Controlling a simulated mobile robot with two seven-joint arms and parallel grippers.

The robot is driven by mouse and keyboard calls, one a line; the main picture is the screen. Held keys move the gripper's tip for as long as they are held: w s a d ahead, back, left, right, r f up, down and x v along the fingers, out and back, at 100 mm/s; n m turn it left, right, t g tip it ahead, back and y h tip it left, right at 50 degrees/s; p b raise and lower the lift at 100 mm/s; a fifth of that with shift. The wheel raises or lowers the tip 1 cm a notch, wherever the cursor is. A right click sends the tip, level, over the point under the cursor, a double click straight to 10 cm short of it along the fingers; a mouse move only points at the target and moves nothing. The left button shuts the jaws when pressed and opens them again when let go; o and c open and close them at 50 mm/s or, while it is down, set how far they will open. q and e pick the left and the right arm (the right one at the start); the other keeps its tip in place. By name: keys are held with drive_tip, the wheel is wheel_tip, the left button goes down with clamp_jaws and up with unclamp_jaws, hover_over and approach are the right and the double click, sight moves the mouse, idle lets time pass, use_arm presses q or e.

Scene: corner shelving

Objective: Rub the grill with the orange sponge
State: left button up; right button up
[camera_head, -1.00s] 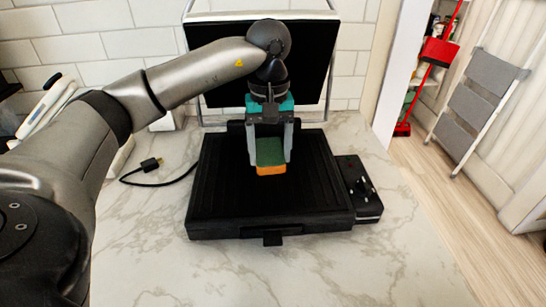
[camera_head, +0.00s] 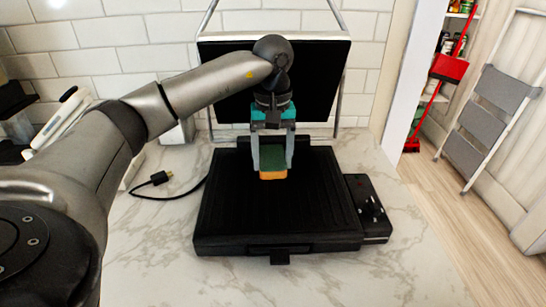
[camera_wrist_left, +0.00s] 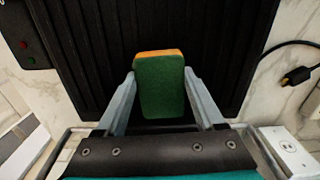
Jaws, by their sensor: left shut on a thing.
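The black grill (camera_head: 240,225) lies open on the marble counter, its ridged plate facing up. My left gripper (camera_head: 273,165) is over the rear middle of the plate, pointing down. It is shut on the sponge (camera_head: 273,174), which has a green face and an orange side. In the left wrist view the sponge (camera_wrist_left: 160,88) sits between the two fingers, green face toward the camera and orange edge at its far end. The sponge is at or just above the plate; I cannot tell whether it touches. My right gripper is not in view.
A power cord with a plug (camera_head: 160,178) lies left of the grill. A control box (camera_head: 368,205) is on the grill's right side. The raised lid (camera_head: 325,85) stands behind, near the tiled wall. The counter front (camera_head: 180,280) is clear.

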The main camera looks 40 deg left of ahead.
use_arm(q)
drive_tip(key=shift+r+p, duration=2.4)
drive_tip(key=shift+r, duration=0.6)
wheel_tip(320, 180, up, 3)
drive_tip(key=p, duration=0.3)
